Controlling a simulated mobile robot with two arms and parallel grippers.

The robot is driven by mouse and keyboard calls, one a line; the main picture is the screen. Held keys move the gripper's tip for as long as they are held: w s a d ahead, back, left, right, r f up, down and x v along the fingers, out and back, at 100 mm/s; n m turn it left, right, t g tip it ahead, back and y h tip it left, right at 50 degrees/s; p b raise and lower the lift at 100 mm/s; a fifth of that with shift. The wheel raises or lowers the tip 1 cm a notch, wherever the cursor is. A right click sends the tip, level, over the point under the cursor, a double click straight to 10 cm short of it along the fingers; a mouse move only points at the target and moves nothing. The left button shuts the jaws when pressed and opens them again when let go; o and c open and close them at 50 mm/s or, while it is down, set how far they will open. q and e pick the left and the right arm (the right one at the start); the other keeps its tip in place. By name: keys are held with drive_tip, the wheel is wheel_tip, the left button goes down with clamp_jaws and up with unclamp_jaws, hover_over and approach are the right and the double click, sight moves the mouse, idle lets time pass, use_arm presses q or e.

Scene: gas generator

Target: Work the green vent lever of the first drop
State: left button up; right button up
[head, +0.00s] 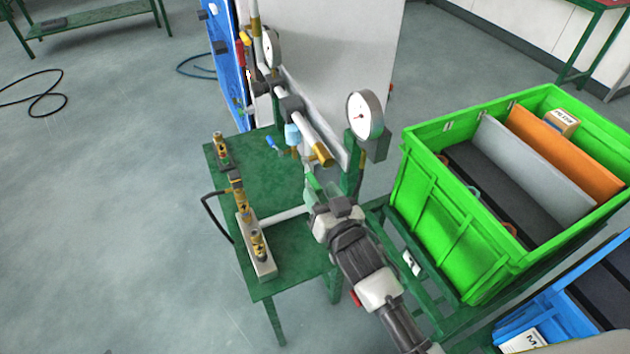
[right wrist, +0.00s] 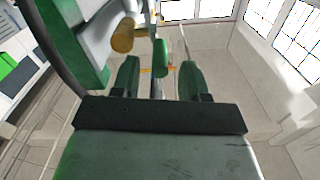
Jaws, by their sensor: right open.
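My right gripper (head: 322,192) is at the end of the horizontal pipe, over the green table. Its jaws are open. In the right wrist view, the green lever (right wrist: 161,58) stands between the two spread green fingertips, with a gap visible on each side. I cannot tell how deep between the fingers it sits. In the head view the lever is small and hard to separate from the green fingers. The pipe's brass end (head: 322,156) is just above the gripper; it also shows in the right wrist view (right wrist: 122,36). My left gripper is out of view.
A round gauge (head: 365,115) on a green post stands just right of the gripper. The green table (head: 232,160) carries brass fittings (head: 257,245) on a block. A bright green crate (head: 440,215) stands at the right. Open floor lies left.

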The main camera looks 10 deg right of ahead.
sight(315, 182)
drive_tip(key=shift+x, duration=1.7)
clamp_jaws()
